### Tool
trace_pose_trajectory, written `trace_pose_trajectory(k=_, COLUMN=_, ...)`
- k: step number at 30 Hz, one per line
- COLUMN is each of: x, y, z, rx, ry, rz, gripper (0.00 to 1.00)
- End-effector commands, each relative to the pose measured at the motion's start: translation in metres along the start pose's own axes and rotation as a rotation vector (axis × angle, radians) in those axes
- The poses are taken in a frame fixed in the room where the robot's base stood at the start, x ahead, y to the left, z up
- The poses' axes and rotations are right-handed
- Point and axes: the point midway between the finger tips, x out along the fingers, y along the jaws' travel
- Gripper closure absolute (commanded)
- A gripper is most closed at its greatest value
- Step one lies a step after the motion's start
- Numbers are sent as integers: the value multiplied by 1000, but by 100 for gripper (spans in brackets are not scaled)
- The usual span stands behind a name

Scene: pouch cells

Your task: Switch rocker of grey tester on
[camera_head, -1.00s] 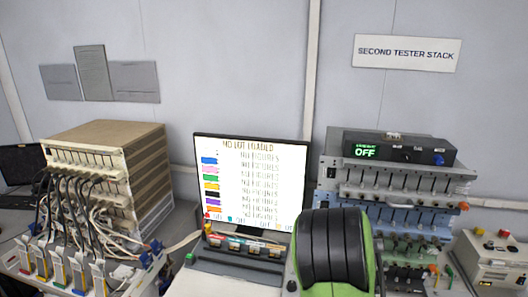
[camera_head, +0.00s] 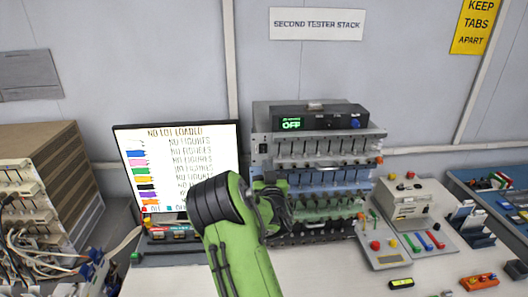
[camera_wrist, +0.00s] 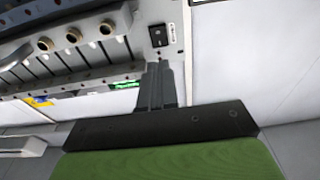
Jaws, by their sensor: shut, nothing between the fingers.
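The grey tester (camera_head: 325,147) sits in the second tester stack, under a black unit whose green display (camera_head: 291,124) reads OFF. Its small black rocker (camera_head: 263,149) is at the left end of its front. In the wrist view the rocker (camera_wrist: 158,35) shows as a dark square on the pale panel, with the tester's knobs to its left. My gripper (camera_wrist: 160,67) is shut and empty, with its fingertips just below the rocker in that view. I cannot tell whether they touch the panel.
Blue (camera_head: 345,181) and green (camera_head: 332,209) testers sit below the grey one. A monitor (camera_head: 177,170) stands left of the stack. A beige box (camera_head: 415,203) with buttons and small panels stand to the right.

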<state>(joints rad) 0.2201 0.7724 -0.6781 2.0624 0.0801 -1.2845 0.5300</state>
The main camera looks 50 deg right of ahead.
Motion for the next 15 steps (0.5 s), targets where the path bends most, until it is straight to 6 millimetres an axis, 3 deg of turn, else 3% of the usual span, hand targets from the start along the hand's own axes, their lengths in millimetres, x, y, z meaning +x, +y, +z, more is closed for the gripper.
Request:
trace_pose_trajectory(k=3, x=27, y=0, z=-2, rx=-1, ry=0, rz=-2, gripper=100)
trace_pose_trajectory(k=9, x=62, y=0, z=-2, rx=0, ry=0, rz=-1, gripper=100)
trace_pose_trajectory(k=15, x=73, y=0, z=-1, rx=1, ry=-1, rz=0, gripper=100)
